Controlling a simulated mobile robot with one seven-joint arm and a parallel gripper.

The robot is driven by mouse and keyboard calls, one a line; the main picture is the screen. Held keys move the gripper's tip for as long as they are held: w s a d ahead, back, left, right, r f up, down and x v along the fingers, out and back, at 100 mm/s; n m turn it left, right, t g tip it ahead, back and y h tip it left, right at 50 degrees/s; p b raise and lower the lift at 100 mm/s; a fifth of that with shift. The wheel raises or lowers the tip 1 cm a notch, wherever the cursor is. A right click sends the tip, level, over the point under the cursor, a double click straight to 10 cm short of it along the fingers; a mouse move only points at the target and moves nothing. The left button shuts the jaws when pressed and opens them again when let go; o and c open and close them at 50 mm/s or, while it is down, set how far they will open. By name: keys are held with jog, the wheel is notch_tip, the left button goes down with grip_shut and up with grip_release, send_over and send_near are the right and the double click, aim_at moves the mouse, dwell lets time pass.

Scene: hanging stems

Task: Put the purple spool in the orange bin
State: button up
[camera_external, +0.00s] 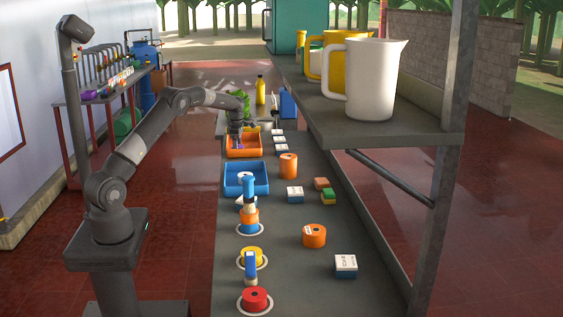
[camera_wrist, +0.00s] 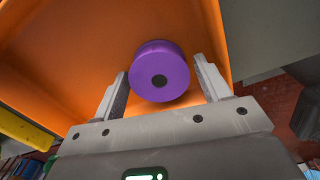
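The purple spool (camera_wrist: 160,70) is inside the orange bin (camera_wrist: 70,50) in the wrist view, its round face with a dark centre hole toward the camera. In the external view, a bit of purple (camera_external: 239,147) shows in the orange bin (camera_external: 244,153), beneath my gripper (camera_external: 237,136). In the wrist view my gripper (camera_wrist: 162,82) has its fingers spread on either side of the spool, with a narrow gap at the right finger. Contact at the left finger is hard to tell. Whether the spool rests on the bin floor is also unclear.
A blue bin (camera_external: 246,180) stands nearer than the orange one. Loose orange spools and white-topped blocks lie to the right. A shelf with a white pitcher (camera_external: 368,80) overhangs the right side.

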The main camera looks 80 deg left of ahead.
jog(key=shift+o, duration=0.7)
jog(key=shift+r, duration=0.1)
notch_tip(320, 180, up, 12)
jog(key=shift+d+r, duration=0.1)
